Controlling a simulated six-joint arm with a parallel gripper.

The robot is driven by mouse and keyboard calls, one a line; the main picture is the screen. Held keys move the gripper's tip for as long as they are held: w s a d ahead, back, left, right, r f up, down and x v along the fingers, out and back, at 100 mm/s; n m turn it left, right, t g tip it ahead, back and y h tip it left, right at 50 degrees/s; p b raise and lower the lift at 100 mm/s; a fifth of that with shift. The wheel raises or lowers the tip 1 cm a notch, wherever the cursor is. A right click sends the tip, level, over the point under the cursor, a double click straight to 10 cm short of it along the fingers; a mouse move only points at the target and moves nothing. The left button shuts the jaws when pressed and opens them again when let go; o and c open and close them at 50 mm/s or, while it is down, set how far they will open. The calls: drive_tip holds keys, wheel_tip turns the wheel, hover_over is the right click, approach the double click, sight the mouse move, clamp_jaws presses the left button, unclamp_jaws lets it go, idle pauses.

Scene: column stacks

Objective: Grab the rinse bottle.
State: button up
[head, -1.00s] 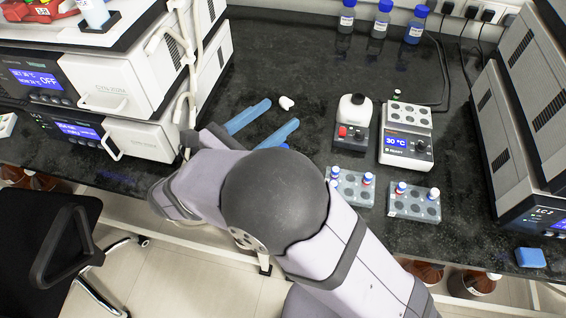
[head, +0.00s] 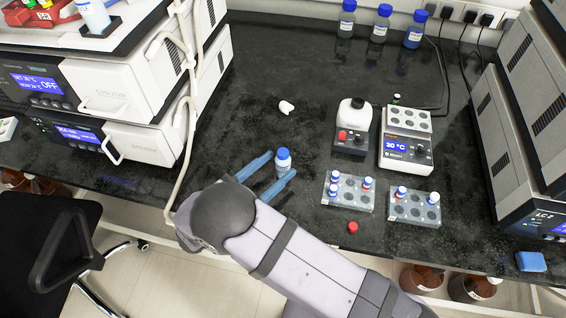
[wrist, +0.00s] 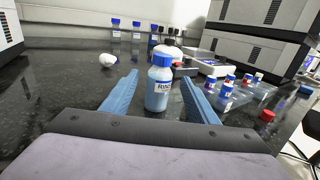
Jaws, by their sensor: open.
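The rinse bottle (head: 283,164) is a small upright bottle with a blue cap and a white label, standing on the black bench. In the wrist view the bottle (wrist: 159,88) shows lettering on its label and stands between my two blue fingers. My gripper (head: 275,166) is open, with a finger on either side of the bottle. In the wrist view, gaps show between the bottle and both fingers of my gripper (wrist: 160,95).
A white cap-like piece (head: 286,107) lies behind the bottle. To the right are a vortex mixer (head: 350,140), a heating block (head: 405,150), two vial racks (head: 346,194) and a loose red cap (head: 352,227). Blue-capped bottles (head: 380,25) stand at the back. The bench left of the bottle is clear.

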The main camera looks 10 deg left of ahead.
sight(289, 156)
drive_tip(key=shift+p+x, duration=1.1)
drive_tip(key=shift+x, duration=2.5)
drive_tip(key=shift+c, duration=0.2)
drive_tip(key=c, duration=1.1)
drive_tip(key=shift+c, duration=0.2)
drive_tip(key=shift+r, duration=0.2)
